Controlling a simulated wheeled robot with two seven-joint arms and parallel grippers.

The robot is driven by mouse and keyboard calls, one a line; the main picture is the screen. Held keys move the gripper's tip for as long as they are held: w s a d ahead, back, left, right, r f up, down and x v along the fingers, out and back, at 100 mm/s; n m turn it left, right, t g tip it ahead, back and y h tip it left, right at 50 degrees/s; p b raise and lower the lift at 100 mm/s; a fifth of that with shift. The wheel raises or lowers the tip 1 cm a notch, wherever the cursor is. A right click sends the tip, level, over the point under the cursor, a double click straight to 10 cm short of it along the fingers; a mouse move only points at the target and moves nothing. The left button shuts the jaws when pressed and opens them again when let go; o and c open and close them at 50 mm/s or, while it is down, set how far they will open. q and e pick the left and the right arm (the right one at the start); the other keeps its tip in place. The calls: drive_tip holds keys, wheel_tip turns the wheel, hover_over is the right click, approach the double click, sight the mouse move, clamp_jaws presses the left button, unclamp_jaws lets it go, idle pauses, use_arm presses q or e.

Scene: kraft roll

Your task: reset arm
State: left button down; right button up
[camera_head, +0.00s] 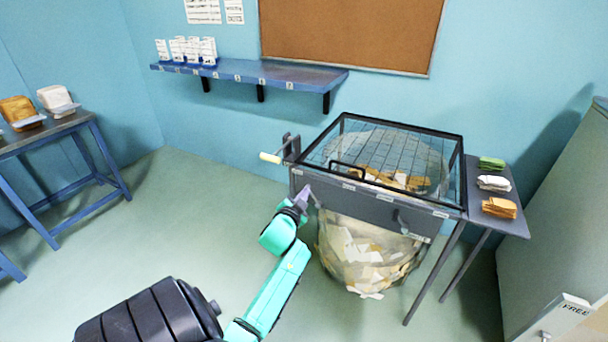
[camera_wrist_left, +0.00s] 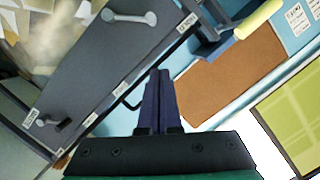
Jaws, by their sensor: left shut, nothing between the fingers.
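My left gripper (camera_head: 302,198) is at the front left of a grey bench (camera_head: 375,196), close to its front panel. In the left wrist view the two dark fingers (camera_wrist_left: 160,98) are pressed together with nothing between them. The bench's grey front panel (camera_wrist_left: 105,65) with two lever handles shows behind the fingers; I cannot tell whether they touch it. My left arm reaches in from the bottom of the head view. My right gripper is in neither view.
The bench carries a mesh-covered frame (camera_head: 385,140), a crank with a yellow grip (camera_head: 270,158), and a bulging bag of paper scraps (camera_head: 365,255) below. Folded stacks lie on its right shelf (camera_head: 513,222). A grey cabinet (camera_head: 555,215) stands right.

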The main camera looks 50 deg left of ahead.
use_arm(q)
drive_tip(key=shift+s, duration=0.15)
idle(0.4)
drive_tip(key=s+d+f+g+h+p, duration=0.2)
drive_tip(key=s+d+f, duration=0.15)
drive_tip(key=f, duration=0.35)
drive_tip(key=s+d+f+g+h+p, duration=0.1)
drive_tip(key=s+d+f+g+p, duration=0.1)
drive_tip(key=d+f, duration=0.45)
drive_tip(key=s+d+f+g+h+p, duration=0.2)
drive_tip(key=s+f+p, duration=0.1)
drive_tip(key=f, duration=0.6)
drive_tip(key=s+d+f+g+p, duration=0.1)
drive_tip(key=s+d+f+g, duration=0.1)
drive_tip(key=s, duration=0.8)
drive_tip(key=s+d+f+g+h+p, duration=0.1)
drive_tip(key=s+d+f, duration=0.3)
drive_tip(key=s, duration=0.6)
drive_tip(key=s+d+f+g+h+p, duration=0.1)
drive_tip(key=s+d+f+g+p, duration=0.2)
drive_tip(key=s+f, duration=0.3)
drive_tip(key=s+d+g, duration=0.1)
drive_tip(key=s, duration=0.4)
drive_tip(key=shift+w+r, duration=0.1)
